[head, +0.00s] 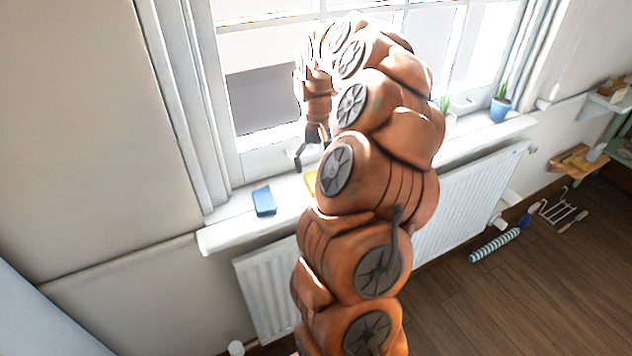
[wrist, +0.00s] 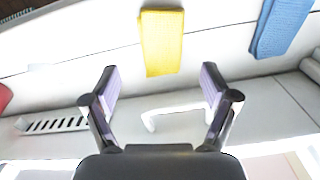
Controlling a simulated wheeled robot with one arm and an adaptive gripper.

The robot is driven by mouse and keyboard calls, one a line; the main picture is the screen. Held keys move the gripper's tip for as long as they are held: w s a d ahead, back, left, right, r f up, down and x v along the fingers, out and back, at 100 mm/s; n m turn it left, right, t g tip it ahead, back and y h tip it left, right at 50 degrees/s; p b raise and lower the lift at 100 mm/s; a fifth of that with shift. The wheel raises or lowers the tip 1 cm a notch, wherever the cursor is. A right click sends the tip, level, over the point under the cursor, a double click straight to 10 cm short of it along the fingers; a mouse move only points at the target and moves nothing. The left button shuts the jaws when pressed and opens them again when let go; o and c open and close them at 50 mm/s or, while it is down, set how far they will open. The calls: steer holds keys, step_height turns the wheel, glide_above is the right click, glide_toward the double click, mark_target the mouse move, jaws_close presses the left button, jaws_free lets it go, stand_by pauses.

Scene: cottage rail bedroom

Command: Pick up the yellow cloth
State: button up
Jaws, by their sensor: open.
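The yellow cloth (wrist: 162,42) lies flat on the white window sill, a folded rectangle in the wrist view. In the head view only a small yellow edge (head: 311,183) shows; my arm hides the rest. My gripper (wrist: 160,80) is open and empty, its two fingers spread to either side of the cloth's near end in the picture. The cloth is beyond the fingertips and not between them. In the head view my gripper (head: 308,158) hangs over the sill near the window, partly hidden by my arm.
A blue cloth-like item (head: 264,201) lies on the sill to the left; it also shows in the wrist view (wrist: 281,24). A potted plant (head: 500,104) stands on the sill at right. The window frame and a white handle (wrist: 172,114) are close to my gripper. A radiator (head: 470,192) is below.

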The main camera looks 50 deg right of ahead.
mark_target(316, 175)
steer(key=shift+s+a+f+p, duration=0.1)
steer(key=shift+f+p, duration=0.85)
steer(key=shift+f, duration=1.6)
steer(key=shift+c, duration=0.4)
steer(key=c, duration=1)
steer(key=shift+r, duration=0.15)
steer(key=shift+c, duration=0.2)
steer(key=shift+r+b, duration=0.25)
steer(key=shift+b, duration=0.05)
steer(key=r, duration=0.1)
steer(key=b, duration=0.1)
steer(key=r, duration=0.1)
steer(key=shift+s+d+r, duration=0.25)
steer(key=shift+d+r, duration=0.1)
steer(key=s+d+b, duration=0.1)
steer(key=s+d, duration=0.2)
steer(key=s+d+r+b, duration=0.1)
steer(key=s+d, duration=0.3)
steer(key=s+d+b, duration=0.1)
steer(key=s+d, duration=0.2)
steer(key=d, duration=0.1)
steer(key=shift+s+r+b, duration=0.25)
steer(key=shift+r+b, duration=0.05)
steer(key=shift+b, duration=0.05)
